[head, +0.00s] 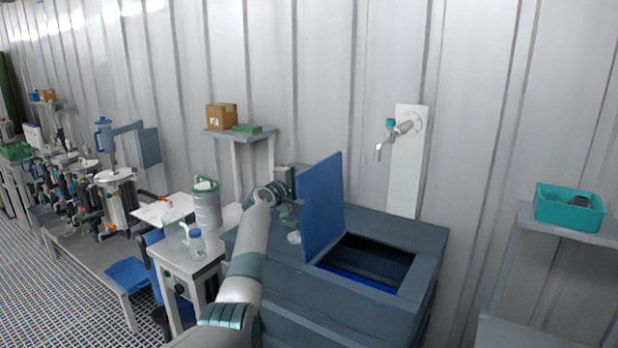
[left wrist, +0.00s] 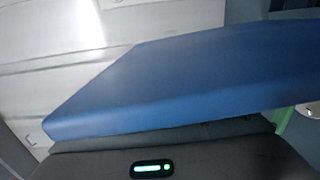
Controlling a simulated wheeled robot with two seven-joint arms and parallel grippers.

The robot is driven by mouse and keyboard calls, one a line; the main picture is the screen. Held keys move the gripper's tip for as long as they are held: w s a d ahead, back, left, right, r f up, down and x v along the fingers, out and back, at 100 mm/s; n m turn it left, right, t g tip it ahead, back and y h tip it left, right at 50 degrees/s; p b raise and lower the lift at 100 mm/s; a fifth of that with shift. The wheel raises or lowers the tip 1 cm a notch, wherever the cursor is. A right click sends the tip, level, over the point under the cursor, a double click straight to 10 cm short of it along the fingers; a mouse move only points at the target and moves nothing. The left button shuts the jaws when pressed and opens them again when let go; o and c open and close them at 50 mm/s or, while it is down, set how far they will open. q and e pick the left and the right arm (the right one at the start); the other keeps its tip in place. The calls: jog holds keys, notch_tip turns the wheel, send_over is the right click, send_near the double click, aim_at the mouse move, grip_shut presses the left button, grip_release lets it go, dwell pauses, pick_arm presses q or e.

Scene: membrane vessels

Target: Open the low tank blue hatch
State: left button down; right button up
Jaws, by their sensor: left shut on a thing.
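The low tank (head: 402,232) is a dark blue-grey box against the wall, right of centre. Its blue hatch (head: 322,208) stands up steeply on the left side of the rectangular opening (head: 372,262), which shows a dark inside with a bright blue strip. My left arm reaches up from the bottom, and its gripper (head: 290,182) is at the hatch's left side. Its fingertips are hidden. In the left wrist view the blue hatch (left wrist: 190,80) lies close in front, just beyond the dark gripper body. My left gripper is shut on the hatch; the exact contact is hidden. My right gripper is not in view.
A tap (head: 388,140) projects from the wall above the tank. A small table (head: 185,262) with bottles stands left of my arm. A shelf with a cardboard box (head: 221,116) is behind. A teal bin (head: 570,208) sits on a shelf at right.

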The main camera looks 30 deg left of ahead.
pick_arm(q)
jog(key=c, duration=1.8)
grip_release()
jog(key=shift+s, duration=0.15)
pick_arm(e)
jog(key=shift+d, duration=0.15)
pick_arm(q)
jog(key=shift+s, duration=0.85)
jog(key=s+b, duration=0.1)
jog(key=s, duration=0.4)
jog(key=s+b, duration=0.1)
jog(key=s, duration=0.4)
jog(key=s+b, duration=0.1)
jog(key=s, duration=0.4)
jog(key=shift+s+a+b, duration=0.2)
jog(key=shift+a+b, duration=0.15)
jog(key=shift+b, duration=0.05)
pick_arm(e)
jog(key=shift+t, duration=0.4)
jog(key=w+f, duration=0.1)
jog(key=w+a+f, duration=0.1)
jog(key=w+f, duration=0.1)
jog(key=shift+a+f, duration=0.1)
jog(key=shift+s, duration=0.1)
